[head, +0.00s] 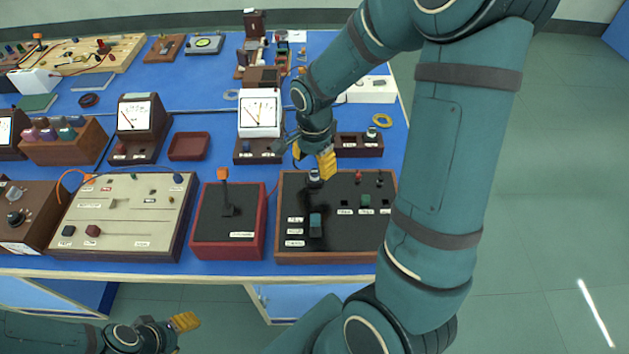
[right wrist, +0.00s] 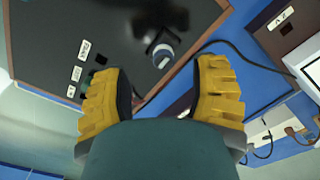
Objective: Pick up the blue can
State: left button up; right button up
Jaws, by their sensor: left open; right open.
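I cannot make out a clear blue can in either view. My right gripper (head: 313,161) is over the back edge of the black control panel (head: 346,235), just above a dark knob with a pale ring (head: 314,178). In the right wrist view this gripper (right wrist: 165,75) is open and empty, with its yellow fingers apart and the knob (right wrist: 162,56) beyond the gap. My left gripper (head: 184,321) is low at the bottom left, in front of the bench and below its top; it is open, and I see nothing in it.
The blue bench (head: 220,100) is crowded. A red box with an orange-tipped lever (head: 228,240), a cream panel (head: 125,215), a bottle rack (head: 62,150) and meters (head: 259,112) stand around. The floor to the right is clear.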

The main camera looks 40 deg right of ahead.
aim_at(315, 171)
jog(key=f, duration=0.1)
jog(key=f+b, duration=0.1)
jog(key=f, duration=0.3)
jog(key=shift+w+d+f, duration=0.15)
jog(key=shift+w+d, duration=0.05)
jog(key=shift+d, duration=0.15)
grip_shut()
